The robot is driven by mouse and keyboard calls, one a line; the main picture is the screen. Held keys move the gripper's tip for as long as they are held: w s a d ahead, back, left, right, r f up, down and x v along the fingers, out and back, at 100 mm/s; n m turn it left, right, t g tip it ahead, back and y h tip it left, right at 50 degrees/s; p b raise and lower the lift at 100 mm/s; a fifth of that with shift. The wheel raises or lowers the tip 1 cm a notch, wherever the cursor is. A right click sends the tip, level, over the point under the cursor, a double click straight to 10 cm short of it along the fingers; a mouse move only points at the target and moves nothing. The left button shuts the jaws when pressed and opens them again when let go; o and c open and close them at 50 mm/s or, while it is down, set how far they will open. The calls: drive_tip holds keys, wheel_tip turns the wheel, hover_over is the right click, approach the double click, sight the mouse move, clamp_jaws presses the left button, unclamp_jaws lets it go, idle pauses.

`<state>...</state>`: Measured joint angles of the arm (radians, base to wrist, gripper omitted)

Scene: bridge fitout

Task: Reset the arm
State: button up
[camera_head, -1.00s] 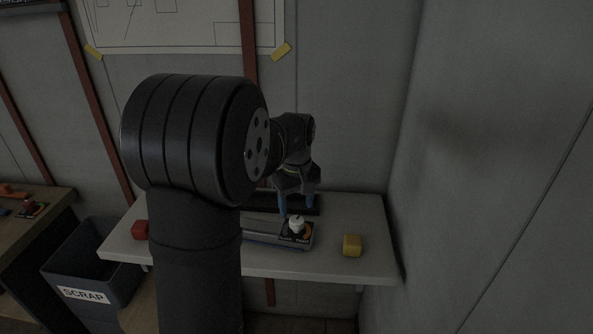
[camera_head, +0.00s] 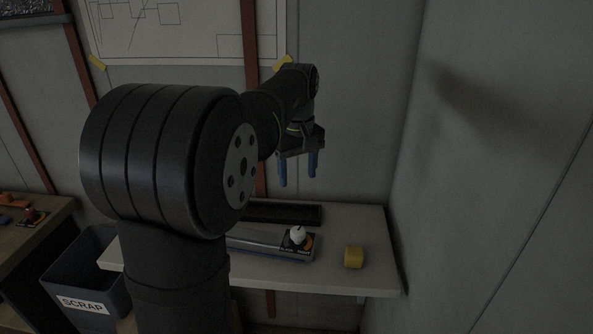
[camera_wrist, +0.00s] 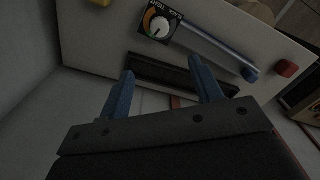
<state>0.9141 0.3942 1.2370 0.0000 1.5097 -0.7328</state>
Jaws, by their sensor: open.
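My gripper (camera_head: 298,172) is open and empty, its two blue fingers pointing down, raised well above the shelf (camera_head: 372,222) near the back wall. The fingers also show in the wrist view (camera_wrist: 163,92), apart from each other with nothing between them. Below, on the shelf, is a panel with a white knob (camera_head: 298,235) and a dial, which also shows in the wrist view (camera_wrist: 160,27). A dark bar or tray (camera_head: 284,213) lies behind it, close to the wall.
A yellow block (camera_head: 353,257) sits at the shelf's right. A red block (camera_wrist: 287,69) shows in the wrist view beside a blue-ended bar (camera_wrist: 249,74). The grey SCRAP bin (camera_head: 84,304) stands left of the shelf. A wall closes off the right side; the air around my gripper looks clear.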

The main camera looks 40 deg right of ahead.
sight(298, 230)
drive_tip(key=shift+f, duration=0.1)
wheel_tip(298, 230, down, 17)
drive_tip(key=shift+f, duration=0.15)
idle(0.7)
drive_tip(key=shift+f, duration=0.2)
drive_tip(key=shift+r+n, duration=0.4)
drive_tip(key=shift+n, duration=0.3)
wheel_tip(298, 230, up, 17)
drive_tip(key=m, duration=1)
drive_tip(key=shift+m, duration=0.4)
idle(1.4)
